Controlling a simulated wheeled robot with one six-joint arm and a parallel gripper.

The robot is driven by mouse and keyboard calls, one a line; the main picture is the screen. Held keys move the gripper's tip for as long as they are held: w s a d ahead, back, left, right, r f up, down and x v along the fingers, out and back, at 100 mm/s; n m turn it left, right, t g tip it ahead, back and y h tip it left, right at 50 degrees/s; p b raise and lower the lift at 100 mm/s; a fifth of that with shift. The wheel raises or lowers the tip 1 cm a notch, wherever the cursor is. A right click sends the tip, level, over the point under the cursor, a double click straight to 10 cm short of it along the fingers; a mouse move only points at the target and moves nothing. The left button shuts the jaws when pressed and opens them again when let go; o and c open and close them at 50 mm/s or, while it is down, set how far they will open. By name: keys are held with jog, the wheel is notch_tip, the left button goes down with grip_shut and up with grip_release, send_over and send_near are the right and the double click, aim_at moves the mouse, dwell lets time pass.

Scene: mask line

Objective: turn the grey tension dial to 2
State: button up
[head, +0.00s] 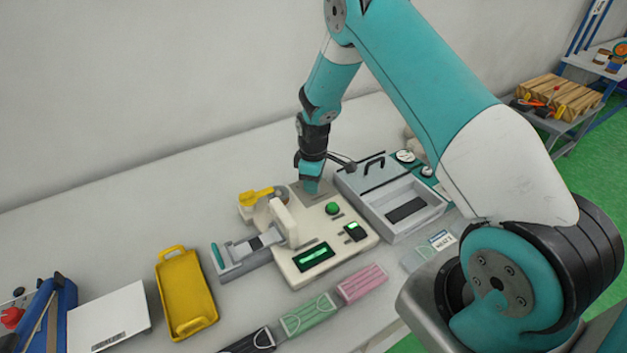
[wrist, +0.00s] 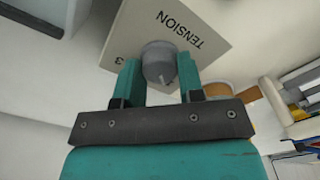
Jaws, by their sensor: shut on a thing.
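The grey tension dial (wrist: 158,58) sits on a pale panel (wrist: 205,30) marked "TENSION", with a digit 3 beside the dial in the wrist view. The other digits are hidden or out of view. A small pale mark on the dial points toward the bottom of the picture, between my fingers. My gripper (wrist: 159,72) is shut on the dial, one teal finger on each side. In the head view my gripper (head: 310,182) is over the back of the cream machine (head: 310,262) and hides the dial there.
A green button (head: 333,208) and two lit displays (head: 314,257) are on the machine. An open grey case (head: 395,228) stands close on the right. A yellow tray (head: 186,293) lies to the left. Pink, green and black masks (head: 362,283) lie in front.

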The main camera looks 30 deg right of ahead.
jog(key=shift+m+b, duration=0.3)
jog(key=shift+m, duration=0.1)
jog(key=m+b, duration=0.2)
jog(key=m, duration=0.2)
jog(key=shift+f, duration=0.1)
jog(key=m+b, duration=0.1)
jog(key=m, duration=0.3)
jog(key=shift+m, duration=0.4)
jog(key=o, duration=0.9)
jog(key=shift+b, duration=0.3)
notch_tip(320, 180, up, 18)
jog(key=b, duration=0.2)
jog(key=shift+f+b, duration=0.15)
jog(key=shift+b, duration=0.15)
